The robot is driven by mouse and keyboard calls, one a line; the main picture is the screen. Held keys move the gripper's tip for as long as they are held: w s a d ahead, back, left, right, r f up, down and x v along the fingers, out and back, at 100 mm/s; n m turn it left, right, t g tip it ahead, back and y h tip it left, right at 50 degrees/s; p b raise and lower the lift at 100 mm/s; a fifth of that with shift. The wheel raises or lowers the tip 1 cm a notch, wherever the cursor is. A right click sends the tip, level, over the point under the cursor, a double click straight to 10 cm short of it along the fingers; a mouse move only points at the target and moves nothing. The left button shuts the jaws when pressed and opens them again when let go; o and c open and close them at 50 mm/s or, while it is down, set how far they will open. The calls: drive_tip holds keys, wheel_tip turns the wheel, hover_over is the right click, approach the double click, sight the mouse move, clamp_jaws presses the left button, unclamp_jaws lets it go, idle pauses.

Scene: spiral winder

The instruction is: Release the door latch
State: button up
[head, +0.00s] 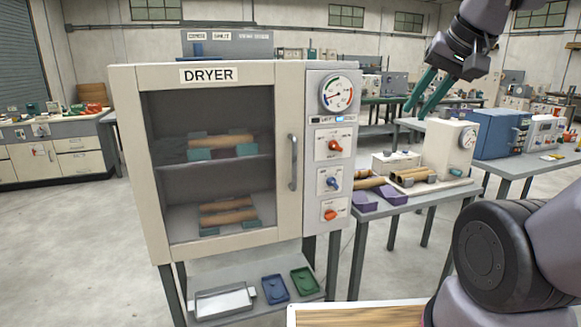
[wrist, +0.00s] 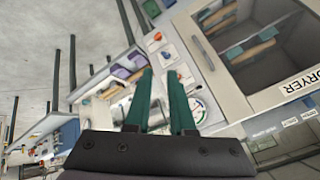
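The dryer (head: 220,75) is a cream cabinet with a glass-fronted door that looks shut. A grey vertical handle (head: 293,162) is on the door's right side, next to the control panel; it also shows in the wrist view (wrist: 203,52). No separately marked latch can be made out. My gripper (head: 416,112) has two green fingers, apart with nothing between them. It is raised in the air to the right of the dryer, clear of the handle. In the wrist view my gripper (wrist: 161,72) points across the dryer's panel and the side table.
The control panel (head: 333,110) carries a gauge and several knobs. Wooden rolls in teal holders lie on the dryer shelves. A side table (head: 400,203) with a cream machine (head: 449,148) stands at right. A tray (head: 222,300) and blue and green dishes sit below the dryer.

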drive_tip(key=o, duration=0.9)
drive_tip(key=w, duration=0.2)
drive_tip(key=w+d, duration=0.1)
drive_tip(key=shift+w+f+n+h, duration=0.1)
drive_tip(key=shift+f+n+h, duration=0.2)
drive_tip(key=shift+h, duration=0.1)
drive_tip(key=shift+o, duration=0.2)
drive_tip(key=w+d+f+n+t, duration=0.1)
drive_tip(key=w+f+n, duration=0.1)
drive_tip(key=w+f, duration=0.55)
drive_tip(key=w+d+f+n+t, duration=0.1)
drive_tip(key=w+d+f+n, duration=0.3)
drive_tip(key=w, duration=0.7)
drive_tip(key=w+a+f+n+t, duration=0.1)
drive_tip(key=w+f, duration=0.6)
drive_tip(key=w, duration=0.3)
drive_tip(key=n+t+y, duration=0.3)
drive_tip(key=t+y, duration=0.1)
drive_tip(key=t, duration=0.3)
approach(333, 218)
drive_tip(key=x, duration=0.9)
drive_tip(key=shift+w+a, duration=0.1)
drive_tip(key=shift+w, duration=0.2)
